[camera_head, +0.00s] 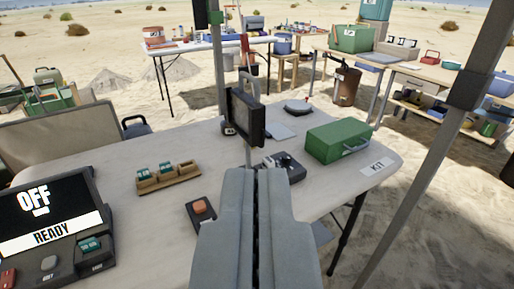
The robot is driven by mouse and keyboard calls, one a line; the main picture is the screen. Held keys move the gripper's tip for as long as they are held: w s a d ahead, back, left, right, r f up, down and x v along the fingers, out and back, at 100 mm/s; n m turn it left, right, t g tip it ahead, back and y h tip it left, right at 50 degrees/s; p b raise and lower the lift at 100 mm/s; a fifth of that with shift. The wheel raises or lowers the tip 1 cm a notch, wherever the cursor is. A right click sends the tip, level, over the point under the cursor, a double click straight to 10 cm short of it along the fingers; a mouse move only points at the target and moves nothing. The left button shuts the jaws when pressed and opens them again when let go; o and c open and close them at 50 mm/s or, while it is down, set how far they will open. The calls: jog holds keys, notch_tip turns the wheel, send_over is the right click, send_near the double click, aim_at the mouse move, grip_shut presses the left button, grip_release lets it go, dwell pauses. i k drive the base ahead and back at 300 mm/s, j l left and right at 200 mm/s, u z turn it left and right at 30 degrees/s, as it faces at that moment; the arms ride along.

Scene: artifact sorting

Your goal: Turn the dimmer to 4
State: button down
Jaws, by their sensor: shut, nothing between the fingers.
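My gripper (257,182) is shut and empty, extending from the bottom middle over the table. A dark box with a round knob (288,163) sits just beyond its fingertips, slightly right; it may be the dimmer. My gripper hides part of this box, and I cannot read a setting on it. Whether the fingers touch it I cannot tell. A dark console (82,200) at the left shows OFF and READY on its screen; it has a red button, a grey knob (49,263) and a green piece on its front.
A dark panel on a stand (245,117) rises behind the fingertips. A small box with an orange button (200,207) lies left of my gripper. A wooden tray (172,184) holds green pieces. A green case (338,141) sits right, by a KIT label. A pole (436,150) stands at right.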

aim_at(287, 158)
jog(key=i+l+u, duration=0.1)
jog(key=u, duration=0.35)
jog(key=l+u, duration=0.4)
